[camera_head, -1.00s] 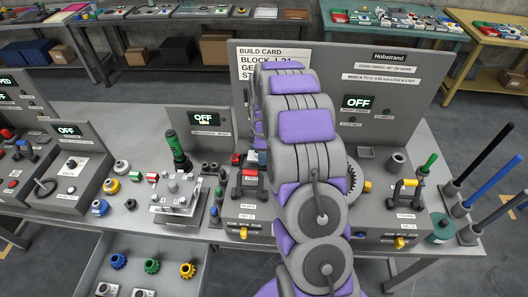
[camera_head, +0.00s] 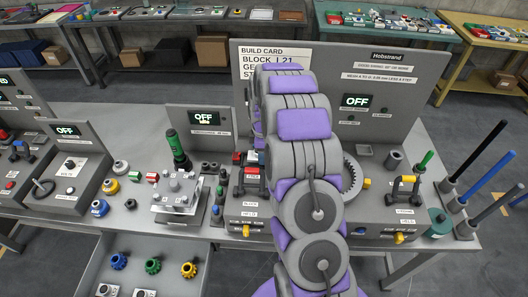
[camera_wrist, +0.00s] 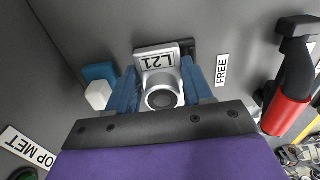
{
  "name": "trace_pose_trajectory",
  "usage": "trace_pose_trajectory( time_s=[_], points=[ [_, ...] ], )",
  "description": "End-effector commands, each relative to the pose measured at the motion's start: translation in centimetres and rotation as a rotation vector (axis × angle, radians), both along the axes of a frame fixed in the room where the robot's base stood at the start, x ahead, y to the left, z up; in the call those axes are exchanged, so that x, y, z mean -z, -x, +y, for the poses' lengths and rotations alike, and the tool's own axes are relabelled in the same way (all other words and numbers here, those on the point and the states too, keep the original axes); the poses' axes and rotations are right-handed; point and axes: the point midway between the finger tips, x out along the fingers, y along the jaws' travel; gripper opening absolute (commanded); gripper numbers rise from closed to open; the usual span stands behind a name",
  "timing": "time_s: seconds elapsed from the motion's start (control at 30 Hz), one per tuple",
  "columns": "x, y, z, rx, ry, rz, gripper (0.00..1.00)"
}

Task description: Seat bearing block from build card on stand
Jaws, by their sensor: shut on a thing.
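In the wrist view a grey bearing block (camera_wrist: 163,62) carries the label L21 and has a round bore facing the camera. My gripper (camera_wrist: 163,92) has blue fingers on both sides of the block, shut on it. Whether the block touches the surface behind it cannot be told. The build card (camera_head: 262,62) in the head view reads BLOCK L21, its lower lines partly hidden by my arm. A grey station with a red-handled clamp (camera_head: 250,180) stands left of my arm, with BLOCK and HELD labels on its front. In the head view my arm hides the gripper and block.
A red lever handle (camera_wrist: 288,105) stands right of my gripper in the wrist view, beyond a FREE label (camera_wrist: 222,70). A blue-and-white piece (camera_wrist: 98,88) lies close to the left finger. A ring gear (camera_head: 352,175) and yellow-handled clamp (camera_head: 403,188) stand right of my arm.

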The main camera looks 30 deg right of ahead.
Motion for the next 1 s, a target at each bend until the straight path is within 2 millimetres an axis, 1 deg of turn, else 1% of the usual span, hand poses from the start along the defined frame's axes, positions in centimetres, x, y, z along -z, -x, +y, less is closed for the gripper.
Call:
trace_pose_trajectory(
  time_s=[0.1, 0.23, 0.47, 0.5, 0.8, 1.0],
  points=[
    [0.20, -0.01, -0.74, 0.003, -0.004, -0.001, 0.07],
    [0.38, 0.02, -1.24, 0.002, -0.007, 0.000, 0.07],
    [0.51, -0.03, -0.79, 0.002, -0.005, 0.002, 0.07],
    [0.54, -0.05, -0.74, 0.002, -0.004, 0.003, 0.53],
    [0.55, -0.03, -0.41, 0.002, -0.004, 0.004, 0.80],
    [0.58, -0.02, -0.64, 0.002, -0.006, 0.004, 0.80]
  ],
)
